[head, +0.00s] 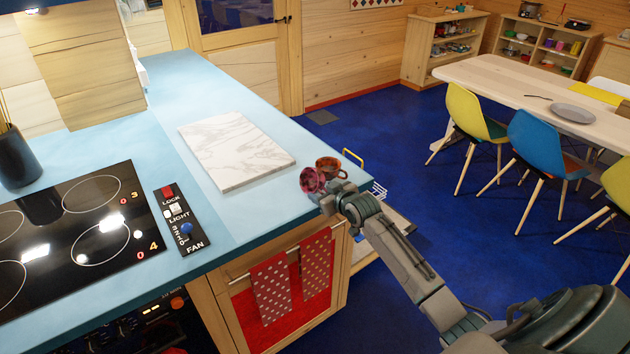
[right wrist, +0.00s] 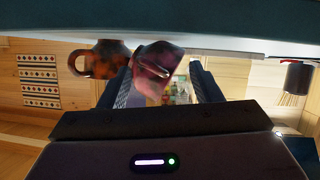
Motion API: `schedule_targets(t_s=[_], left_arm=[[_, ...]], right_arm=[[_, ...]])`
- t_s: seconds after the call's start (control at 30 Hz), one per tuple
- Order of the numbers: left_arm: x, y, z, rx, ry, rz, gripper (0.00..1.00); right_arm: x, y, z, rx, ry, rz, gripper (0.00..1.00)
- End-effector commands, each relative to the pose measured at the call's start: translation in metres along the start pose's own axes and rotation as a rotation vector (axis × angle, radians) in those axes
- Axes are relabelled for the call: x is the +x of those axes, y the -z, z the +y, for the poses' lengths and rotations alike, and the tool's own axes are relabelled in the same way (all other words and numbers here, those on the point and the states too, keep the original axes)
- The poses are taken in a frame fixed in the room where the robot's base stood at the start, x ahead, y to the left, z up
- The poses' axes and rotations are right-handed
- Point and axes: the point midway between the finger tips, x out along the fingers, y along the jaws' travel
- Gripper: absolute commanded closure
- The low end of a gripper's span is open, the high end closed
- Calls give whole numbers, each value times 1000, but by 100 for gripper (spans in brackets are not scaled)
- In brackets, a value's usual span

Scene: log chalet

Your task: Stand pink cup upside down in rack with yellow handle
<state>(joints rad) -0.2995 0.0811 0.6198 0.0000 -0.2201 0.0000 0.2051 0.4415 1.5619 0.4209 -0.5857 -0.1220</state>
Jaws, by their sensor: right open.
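The pink cup (head: 312,180) stands near the right edge of the blue counter, beside an orange-brown cup (head: 329,167). My right gripper (head: 330,196) is at the counter edge, close to the pink cup. In the right wrist view the pink cup (right wrist: 156,68) shows between the two open fingers (right wrist: 166,80); I cannot tell whether they touch it. The orange-brown cup (right wrist: 100,60) lies outside the fingers, to the left in that view. A yellow handle (head: 353,156) and white rack wires (head: 379,189) show just past the counter edge, partly hidden by my right arm. My left gripper is not in view.
A black cooktop (head: 75,235) and control panel (head: 181,222) are at left. Dotted red towels (head: 273,287) hang below the counter edge. Blue floor is clear right of the counter, before chairs and a table.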

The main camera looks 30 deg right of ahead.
Motion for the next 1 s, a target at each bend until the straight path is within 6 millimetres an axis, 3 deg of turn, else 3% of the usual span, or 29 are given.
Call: schedule_targets(t_s=[0.03,0.33,0.77,1.0], left_arm=[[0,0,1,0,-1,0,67],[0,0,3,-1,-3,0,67],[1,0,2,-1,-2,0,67],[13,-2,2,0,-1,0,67]], right_arm=[[0,0,0,0,0,0,42],[0,0,0,0,0,-1,100],[-1,1,0,0,0,-1,100],[-8,20,3,-4,-1,4,100]])
